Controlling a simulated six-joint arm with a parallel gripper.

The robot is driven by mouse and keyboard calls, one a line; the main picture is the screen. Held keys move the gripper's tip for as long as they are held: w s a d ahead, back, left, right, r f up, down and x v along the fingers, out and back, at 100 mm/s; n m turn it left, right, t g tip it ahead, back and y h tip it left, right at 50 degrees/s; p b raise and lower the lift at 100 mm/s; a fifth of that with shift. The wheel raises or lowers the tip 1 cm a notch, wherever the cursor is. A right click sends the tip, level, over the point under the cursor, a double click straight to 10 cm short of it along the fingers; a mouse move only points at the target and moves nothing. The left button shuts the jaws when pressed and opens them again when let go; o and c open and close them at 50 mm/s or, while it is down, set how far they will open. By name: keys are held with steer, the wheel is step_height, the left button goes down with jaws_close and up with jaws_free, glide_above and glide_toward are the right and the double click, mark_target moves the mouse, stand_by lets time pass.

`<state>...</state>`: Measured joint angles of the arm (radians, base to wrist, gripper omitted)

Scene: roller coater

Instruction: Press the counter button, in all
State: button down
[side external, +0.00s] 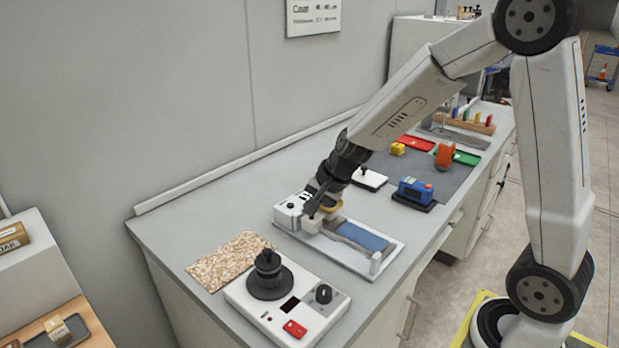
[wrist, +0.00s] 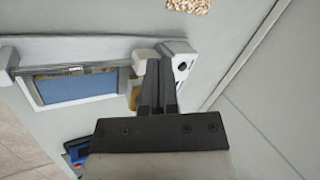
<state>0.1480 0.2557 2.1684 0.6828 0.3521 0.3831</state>
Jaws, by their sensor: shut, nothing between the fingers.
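The roller coater's white end box (side external: 290,211) stands at the left end of its white bed (side external: 385,257), with a blue sheet (side external: 362,237) on the bed. A small round black button (wrist: 182,66) shows on the box top in the wrist view and also in the side view (side external: 291,206). I cannot read which control is the counter. My gripper (side external: 311,213) is shut and empty, pointing down close beside the box. In the wrist view my gripper (wrist: 159,65) lies just left of the black button; contact cannot be told.
A white device with a black knob (side external: 267,275) and red switch (side external: 295,329) stands at the front, next to a speckled mat (side external: 231,260). Bare bench (side external: 190,225) lies left of the coater.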

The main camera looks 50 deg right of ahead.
mark_target(294, 205)
steer(key=w+d+r+m+t, duration=0.3)
steer(key=w+d+m, duration=0.4)
steer(key=w+m, duration=0.4)
steer(key=shift+w+d+r+m+t, duration=0.2)
steer(key=shift+w+m+t, duration=0.2)
steer(key=shift+w, duration=0.35)
steer(key=shift+f, duration=0.25)
steer(key=shift+f, duration=4.2)
steer(key=shift+f, duration=0.9)
steer(key=shift+r, duration=0.9)
steer(key=shift+r, duration=0.1)
